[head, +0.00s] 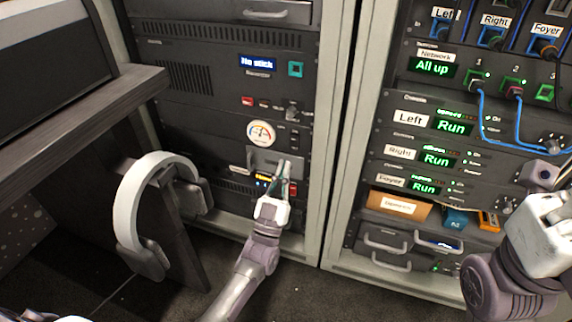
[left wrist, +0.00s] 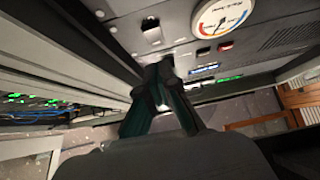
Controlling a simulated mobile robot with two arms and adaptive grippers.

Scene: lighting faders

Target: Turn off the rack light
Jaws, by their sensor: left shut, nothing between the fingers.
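My left gripper (head: 284,168) is shut and empty, with its fingers raised in front of the left rack's lower panels. In the left wrist view the fingers (left wrist: 160,85) meet close to the rack face. A round dial gauge (head: 261,133) is just above and left of the fingers; it also shows in the left wrist view (left wrist: 222,17). Small dark switches (head: 294,140) sit right of the gauge. I cannot tell which control is the rack light's, and contact with the panel cannot be made out. My right arm shows at the right edge, but its fingers are not visible.
White headphones (head: 127,200) hang on the desk's side at the left. The desk (head: 85,115) juts toward the left rack. A right rack (head: 430,125) holds green "Run" displays, blue cables and drawers. Dark floor (head: 310,295) lies open below.

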